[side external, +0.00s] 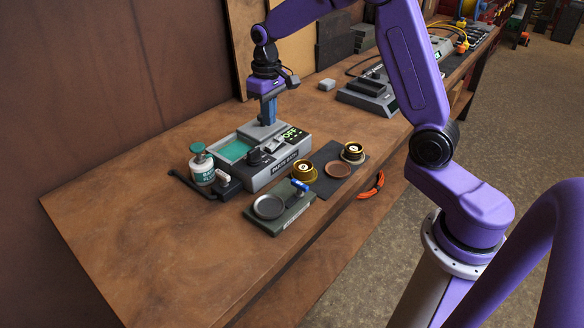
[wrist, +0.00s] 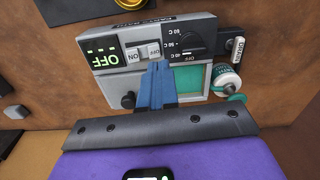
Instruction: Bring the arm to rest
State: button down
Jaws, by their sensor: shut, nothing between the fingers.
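My gripper (side external: 268,120) is purple and dark with blue fingers that point down. The fingers are shut with nothing between them. In the side external view they are over the back part of a grey washer box (side external: 286,176), and I cannot tell whether they touch it. In the wrist view the shut fingers (wrist: 157,70) show in front of the box's switches. The display also shows in the wrist view (wrist: 104,61), near a dark dial (wrist: 190,41).
A white-and-green bottle (side external: 202,168) stands left of the box. Another grey device (side external: 368,94) stands behind. The bench's left end is clear.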

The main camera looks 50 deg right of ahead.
jog(key=s+a+r+n, duration=0.2)
jog(key=s+a+n, duration=0.2)
jog(key=s+a, duration=0.4)
jog(key=s+d+n, duration=0.1)
jog(key=s+n, duration=0.7)
jog(key=s, duration=1.8)
jog(key=shift+s+d, duration=0.2)
jog(key=shift+s, duration=0.1)
jog(key=shift+r, duration=0.1)
